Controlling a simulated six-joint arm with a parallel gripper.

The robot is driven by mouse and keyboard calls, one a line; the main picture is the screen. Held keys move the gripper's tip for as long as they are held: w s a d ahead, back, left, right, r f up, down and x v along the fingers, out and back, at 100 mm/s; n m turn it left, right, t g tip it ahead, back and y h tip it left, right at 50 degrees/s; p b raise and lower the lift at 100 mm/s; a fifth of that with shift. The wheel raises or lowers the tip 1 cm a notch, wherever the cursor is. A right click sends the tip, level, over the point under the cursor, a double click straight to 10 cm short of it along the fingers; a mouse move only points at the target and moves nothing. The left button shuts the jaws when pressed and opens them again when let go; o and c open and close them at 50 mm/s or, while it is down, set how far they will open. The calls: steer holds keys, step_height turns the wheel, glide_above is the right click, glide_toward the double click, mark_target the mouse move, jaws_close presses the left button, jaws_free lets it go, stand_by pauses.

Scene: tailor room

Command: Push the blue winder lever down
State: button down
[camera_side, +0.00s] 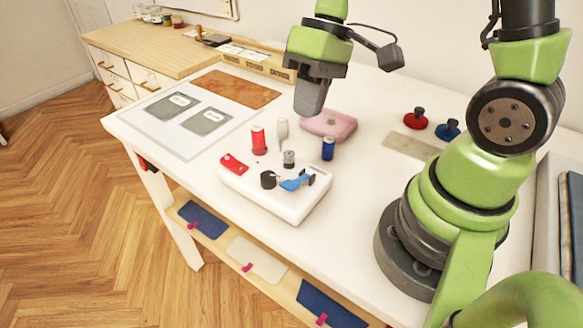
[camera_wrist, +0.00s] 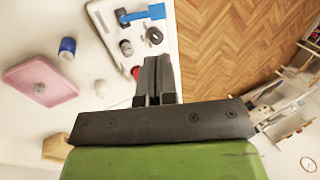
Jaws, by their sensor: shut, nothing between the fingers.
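The blue winder lever (camera_side: 295,182) is on the white winder base (camera_side: 285,203) near the table's front edge, beside a black round part (camera_side: 268,180). In the wrist view the blue lever (camera_wrist: 142,14) shows near the top, with the white base (camera_wrist: 104,22) around it. My gripper (camera_side: 309,112) is shut and empty. It is in the air above the table, higher than the lever and apart from it. In the wrist view my gripper's fingers (camera_wrist: 157,66) point up the picture, below the lever and the black round part (camera_wrist: 154,36).
Red (camera_side: 416,118) and blue (camera_side: 448,130) knobbed pieces are farther right.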

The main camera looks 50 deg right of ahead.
mark_target(288, 184)
steer(key=x, duration=1.1)
steer(key=shift+a+f, duration=0.1)
steer(key=shift+f, duration=0.1)
steer(key=shift+a, duration=0.1)
